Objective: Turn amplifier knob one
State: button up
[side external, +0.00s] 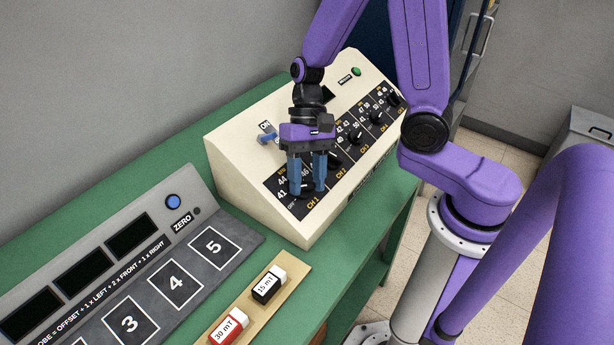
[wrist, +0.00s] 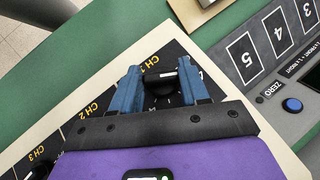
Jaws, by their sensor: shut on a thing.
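The amplifier (side external: 235,165) is a cream sloped box on the green bench, with a black strip of knobs marked CH 1, CH 2, CH 3 and on. Knob one is the black knob (wrist: 160,92) at the CH 1 label, at the near end of the strip. My gripper (side external: 307,188) points down at the CH 1 dial, its blue fingers on either side of the knob. In the wrist view the fingers (wrist: 162,88) are shut on the knob.
The CH 2 knob (side external: 334,160) is close beside my gripper. A blue switch (side external: 267,138) is on the amplifier's left. A grey console (side external: 215,205) with numbered squares and a blue ZERO button (side external: 173,201) is at left. A tan tray (side external: 298,262) holds the 15 mT (side external: 268,284) and 30 mT (side external: 229,326) blocks.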

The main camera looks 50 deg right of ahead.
jog(key=o, duration=1.1)
jog(key=shift+c, duration=0.2)
jog(key=v, duration=1.7)
jog(key=shift+d+r, duration=0.2)
jog(key=s+f+n+t+h, duration=0.1)
jog(key=s+f+n, duration=0.3)
jog(key=s+n, duration=0.4)
jog(key=s+a+f+n+t+h, duration=0.1)
jog(key=s+f+n+t+h, duration=0.1)
jog(key=s+n, duration=0.7)
jog(key=shift+s+f+t+h, duration=0.35)
jog(key=shift+f+h, duration=0.25)
jog(key=shift+f, duration=0.3)
